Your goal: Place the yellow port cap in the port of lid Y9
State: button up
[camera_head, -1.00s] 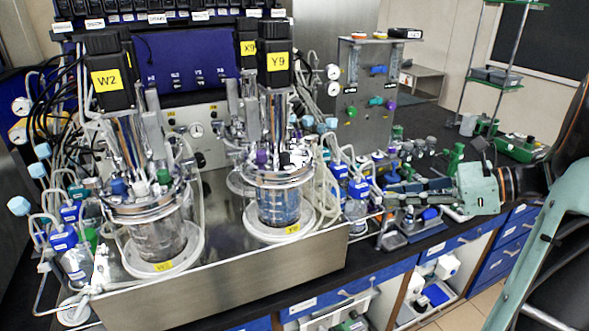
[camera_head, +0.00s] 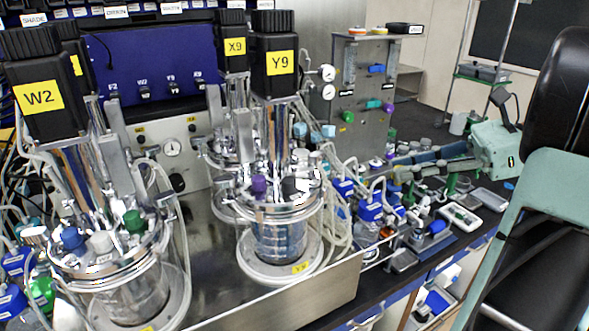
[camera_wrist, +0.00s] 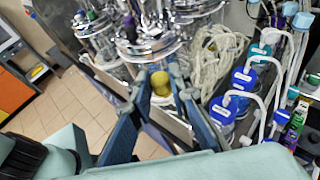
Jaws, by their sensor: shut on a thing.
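The yellow port cap (camera_wrist: 161,85) shows in the wrist view between the fingertips of my gripper (camera_wrist: 160,92), which is shut on it. In the head view my gripper (camera_head: 396,162) reaches left above the right part of the bench, right of the Y9 vessel and apart from it. I cannot make out the cap clearly there. Lid Y9 (camera_head: 282,209) is the metal lid under the black motor block with the yellow Y9 label (camera_head: 281,63). It carries a purple cap (camera_head: 259,185) and dark and white fittings. I cannot tell which opening is the empty port.
The W2 vessel (camera_head: 130,291) stands at the left, and X9 (camera_head: 235,47) is behind Y9. Looped tubes and blue-capped bottles (camera_head: 370,207) crowd the space right of Y9. A metal valve panel (camera_head: 362,97) stands behind my gripper.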

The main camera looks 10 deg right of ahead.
jog(key=p, duration=0.1)
send_near(309, 176)
jog(key=w+a, duration=0.3)
jog(key=a, duration=0.4)
jog(key=shift+w+a+r+p, duration=0.25)
jog(key=shift+a+r+p, duration=0.1)
jog(key=shift+p, duration=0.05)
jog(key=shift+w+a+f, duration=0.1)
jog(key=shift+a+f, duration=0.05)
jog(key=shift+f, duration=0.3)
jog(key=shift+w+a+f, duration=0.1)
jog(key=shift+a+f, duration=0.05)
jog(key=shift+f, duration=0.3)
jog(key=o, duration=0.9)
jog(key=shift+f, duration=0.1)
jog(key=shift+c, duration=0.2)
